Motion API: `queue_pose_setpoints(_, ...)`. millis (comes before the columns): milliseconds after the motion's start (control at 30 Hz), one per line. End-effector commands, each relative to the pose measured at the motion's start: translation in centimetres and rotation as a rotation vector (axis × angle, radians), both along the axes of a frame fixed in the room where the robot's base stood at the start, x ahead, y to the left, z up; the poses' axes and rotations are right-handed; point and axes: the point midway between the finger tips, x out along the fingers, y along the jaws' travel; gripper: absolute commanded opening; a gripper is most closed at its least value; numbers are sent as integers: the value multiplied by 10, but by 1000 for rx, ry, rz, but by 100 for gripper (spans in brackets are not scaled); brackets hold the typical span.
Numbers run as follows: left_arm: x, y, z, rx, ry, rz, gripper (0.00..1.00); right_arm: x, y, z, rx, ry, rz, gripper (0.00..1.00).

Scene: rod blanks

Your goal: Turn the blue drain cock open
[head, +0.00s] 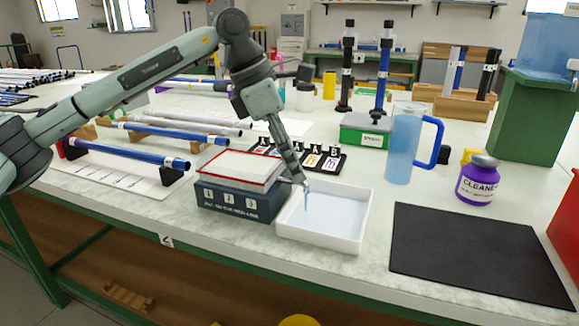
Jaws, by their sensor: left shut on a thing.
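My left gripper (304,184) reaches down from the left and is shut at the right end of a dark blue box marked 1, 2, 3 (240,204), above a white tray (322,243). A thin blue piece (307,198) shows just under the fingertips, over the tray; it looks like the blue drain cock, but it is small and mostly hidden by the fingers. I cannot tell how far it is turned. The tray has a pale bluish floor. My right gripper is out of view.
A blue jug (400,150), a purple cleaner tub (478,180) and a black mat (470,255) are to the right. A label rack (328,160) stands behind the tray. Blue rods (150,150) lie at left. A blue tank (545,45) stands on a green stand (520,115).

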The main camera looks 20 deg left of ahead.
Motion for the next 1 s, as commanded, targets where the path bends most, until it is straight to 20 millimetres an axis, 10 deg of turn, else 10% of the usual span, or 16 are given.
queue_pose_setpoints(1000,6,-11,0,-1,-2,910,21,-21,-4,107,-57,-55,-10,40)
